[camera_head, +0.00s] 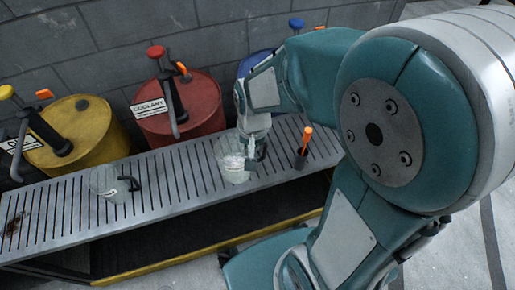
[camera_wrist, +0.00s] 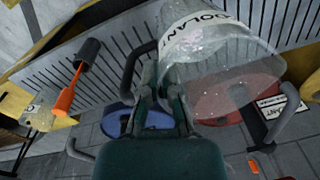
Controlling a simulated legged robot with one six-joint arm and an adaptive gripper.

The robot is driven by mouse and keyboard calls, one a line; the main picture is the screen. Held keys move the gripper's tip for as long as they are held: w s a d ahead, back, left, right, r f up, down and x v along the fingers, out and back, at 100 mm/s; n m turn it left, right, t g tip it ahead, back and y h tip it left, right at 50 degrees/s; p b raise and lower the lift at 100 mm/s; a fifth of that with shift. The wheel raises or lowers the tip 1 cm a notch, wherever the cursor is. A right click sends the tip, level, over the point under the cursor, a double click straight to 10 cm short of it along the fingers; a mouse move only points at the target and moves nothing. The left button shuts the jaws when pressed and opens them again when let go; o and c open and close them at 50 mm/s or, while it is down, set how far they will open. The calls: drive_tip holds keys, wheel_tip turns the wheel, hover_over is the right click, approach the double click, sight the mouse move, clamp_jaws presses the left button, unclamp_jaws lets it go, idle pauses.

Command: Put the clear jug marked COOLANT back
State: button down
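The clear jug marked COOLANT (camera_head: 232,172) stands or hangs at the middle of the slatted rack, with its dark handle on the right. In the wrist view the jug (camera_wrist: 215,45) fills the upper middle, its white label readable in part, its black handle (camera_wrist: 128,68) on the left. My gripper (camera_head: 253,148) points down at the jug's handle side. In the wrist view its fingers (camera_wrist: 163,90) are close together between the handle and the jug wall. I cannot tell whether they pinch anything. A red drum (camera_head: 203,100) with a COOLANT label stands behind the rack.
A second clear jug (camera_head: 106,186) stands left on the slatted rack (camera_head: 170,190). A yellow drum (camera_head: 75,140) and a blue drum (camera_head: 250,63) flank the red one, with pumps on top.

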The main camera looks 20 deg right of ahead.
drive_tip(key=w+d+f, duration=0.7)
drive_tip(key=w+f, duration=0.4)
drive_tip(key=f, duration=0.1)
drive_tip(key=shift+d+f, duration=0.2)
drive_tip(key=shift+f, duration=0.15)
drive_tip(key=c, duration=0.8)
unclamp_jaws()
drive_tip(key=shift+f, duration=0.1)
